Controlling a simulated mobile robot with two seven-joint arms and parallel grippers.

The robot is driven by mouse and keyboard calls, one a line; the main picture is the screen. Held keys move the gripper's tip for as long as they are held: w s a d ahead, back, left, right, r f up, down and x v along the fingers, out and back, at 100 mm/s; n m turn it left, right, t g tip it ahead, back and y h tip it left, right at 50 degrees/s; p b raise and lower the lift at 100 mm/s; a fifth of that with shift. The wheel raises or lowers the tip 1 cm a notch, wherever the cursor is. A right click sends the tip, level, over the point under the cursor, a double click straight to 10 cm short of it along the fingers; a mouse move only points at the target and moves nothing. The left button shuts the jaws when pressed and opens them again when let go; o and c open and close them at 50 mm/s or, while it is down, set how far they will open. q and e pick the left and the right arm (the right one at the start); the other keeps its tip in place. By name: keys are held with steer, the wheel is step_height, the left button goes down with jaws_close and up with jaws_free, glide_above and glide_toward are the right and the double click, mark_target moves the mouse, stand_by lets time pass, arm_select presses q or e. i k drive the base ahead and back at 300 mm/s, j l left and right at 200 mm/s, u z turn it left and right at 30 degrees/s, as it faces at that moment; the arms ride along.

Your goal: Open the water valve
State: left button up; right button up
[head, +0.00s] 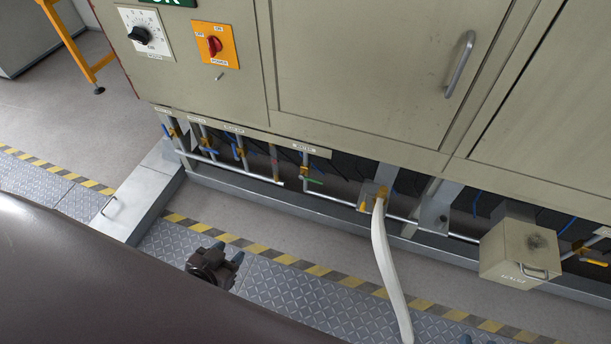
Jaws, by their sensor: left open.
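A row of small pipe valves sits in the gap under the furnace cabinet. Several on the left have blue handles, such as this blue-handled valve (239,152). To their right is a brass valve with a green handle (313,181), below a small white label (304,148). The labels are too small to read, so I cannot tell for sure which valve is the water valve. My left gripper (229,252) is open and empty above the metal floor plates, in front of the valve row and apart from it. My right gripper is not recognizable in view.
A white hose (386,262) runs from the pipe fitting down to the bottom edge. A beige box (520,252) with a handle juts out at right. A grey rail (240,191) runs below the valves. A power switch (214,45) is on the panel.

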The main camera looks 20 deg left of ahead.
mark_target(302, 177)
steer(key=i+j, duration=0.1)
steer(key=j, duration=1.35)
steer(key=i+j, duration=0.15)
steer(key=j, duration=0.55)
